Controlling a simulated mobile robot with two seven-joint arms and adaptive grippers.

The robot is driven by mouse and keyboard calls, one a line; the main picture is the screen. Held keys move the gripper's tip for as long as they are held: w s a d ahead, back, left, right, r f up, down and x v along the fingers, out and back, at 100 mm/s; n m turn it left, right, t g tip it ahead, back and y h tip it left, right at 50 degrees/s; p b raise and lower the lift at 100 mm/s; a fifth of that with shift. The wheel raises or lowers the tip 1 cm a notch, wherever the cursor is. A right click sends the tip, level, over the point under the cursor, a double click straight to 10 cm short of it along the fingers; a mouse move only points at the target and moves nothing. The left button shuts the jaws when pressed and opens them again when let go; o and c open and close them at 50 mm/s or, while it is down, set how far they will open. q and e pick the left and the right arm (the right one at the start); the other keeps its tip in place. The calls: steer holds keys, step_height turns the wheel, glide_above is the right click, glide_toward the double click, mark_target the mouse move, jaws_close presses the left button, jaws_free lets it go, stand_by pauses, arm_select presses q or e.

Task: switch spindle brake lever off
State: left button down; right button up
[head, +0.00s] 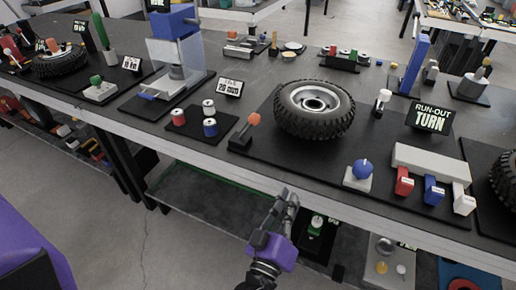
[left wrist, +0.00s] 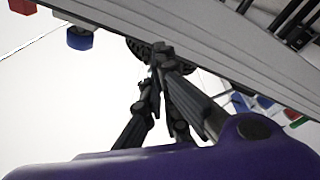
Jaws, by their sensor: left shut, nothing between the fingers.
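A lever with an orange knob (head: 254,119) stands tilted on a black base (head: 239,142) on the bench, just left of a black tyre on a pale hub (head: 313,102). It looks like the spindle brake lever, but no readable label confirms this. A white-topped post (head: 383,97) stands right of the tyre. My left gripper (head: 289,194) is shut and empty, in front of the bench edge, below and apart from the lever. In the left wrist view its fingers (left wrist: 158,55) meet near the bench edge; the lever cannot be made out there. My right gripper is not in view.
The bench front edge (head: 205,160) lies between my left gripper and the lever. A blue ball on a block (head: 362,169), red, blue and white blocks, a "RUN-OUT TURN" sign (head: 430,118) and red and blue cylinders stand nearby. A lower shelf (head: 215,195) is underneath.

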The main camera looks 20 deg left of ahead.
arm_select(q)
steer(key=s+a+r+n+y, duration=0.2)
steer(key=a+r+n+y, duration=0.2)
steer(key=a+n+y, duration=0.4)
steer(key=shift+a+r+n+y, duration=0.2)
steer(key=shift+n+y, duration=0.4)
steer(key=shift+y, duration=0.5)
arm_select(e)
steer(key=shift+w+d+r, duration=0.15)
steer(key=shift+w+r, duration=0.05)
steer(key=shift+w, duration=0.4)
arm_select(q)
steer(key=p, duration=0.2)
glide_toward(248, 127)
steer(key=w+r, duration=0.1)
steer(key=r, duration=0.1)
steer(key=w+r, duration=0.2)
steer(key=shift+w+a+r, duration=0.1)
steer(key=shift+w, duration=0.15)
steer(key=shift+w+a+r, duration=0.2)
steer(key=shift+w+a, duration=0.1)
steer(key=shift+w, duration=0.25)
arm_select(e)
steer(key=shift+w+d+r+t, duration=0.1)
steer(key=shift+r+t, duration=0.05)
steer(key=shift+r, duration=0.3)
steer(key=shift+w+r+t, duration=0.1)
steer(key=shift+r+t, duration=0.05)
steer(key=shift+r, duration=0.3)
